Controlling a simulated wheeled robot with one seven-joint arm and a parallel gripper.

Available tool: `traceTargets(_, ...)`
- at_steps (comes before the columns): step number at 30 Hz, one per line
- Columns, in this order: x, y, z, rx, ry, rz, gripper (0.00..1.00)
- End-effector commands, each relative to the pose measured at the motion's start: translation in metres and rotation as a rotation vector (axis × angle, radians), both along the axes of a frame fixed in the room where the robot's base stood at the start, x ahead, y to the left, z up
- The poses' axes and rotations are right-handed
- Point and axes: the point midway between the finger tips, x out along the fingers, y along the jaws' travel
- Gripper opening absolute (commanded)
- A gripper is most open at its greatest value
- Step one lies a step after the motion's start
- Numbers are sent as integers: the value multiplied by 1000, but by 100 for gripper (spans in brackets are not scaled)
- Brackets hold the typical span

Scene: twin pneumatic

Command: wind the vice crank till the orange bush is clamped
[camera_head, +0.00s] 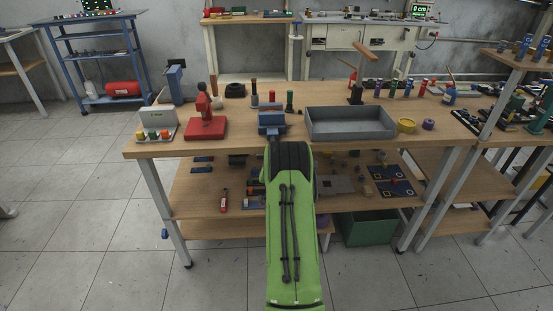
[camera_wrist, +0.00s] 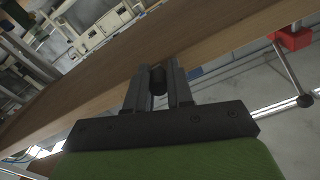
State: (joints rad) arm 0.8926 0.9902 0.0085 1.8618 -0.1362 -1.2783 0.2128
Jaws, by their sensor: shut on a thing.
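The blue vice (camera_head: 271,120) stands at the front edge of the wooden table, straight ahead of my green arm. In the wrist view my gripper (camera_wrist: 158,68) has its two fingers on either side of a dark round grip (camera_wrist: 158,80), which looks like the crank's handle. The fingers are closed on it, just off the table edge. In the head view my arm and black wrist hide the gripper and crank. I cannot make out an orange bush in the vice jaws, nor whether the jaws press on anything.
A red device (camera_head: 205,125) stands left. Several coloured cylinders stand behind the vice. The table's lower shelf (camera_head: 190,197) holds small parts. The floor at left is clear.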

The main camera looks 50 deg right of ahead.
Motion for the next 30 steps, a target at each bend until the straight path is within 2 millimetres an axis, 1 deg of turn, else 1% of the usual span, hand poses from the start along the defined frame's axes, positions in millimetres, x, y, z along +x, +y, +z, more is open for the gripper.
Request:
traceTargets(1, -1, -3, 5, 3, -26, -5, 0)
traceTargets(9, 1, 0, 5, 59, -88, -6, 0)
traceTargets(24, 2, 0, 4, 72, -99, -6, 0)
traceTargets(25, 2, 0, 4, 72, -99, -7, 23)
traceTargets(29, 2, 1, 3, 74, -97, -5, 43)
traceTargets(30, 2, 1, 2, 76, -96, -5, 43)
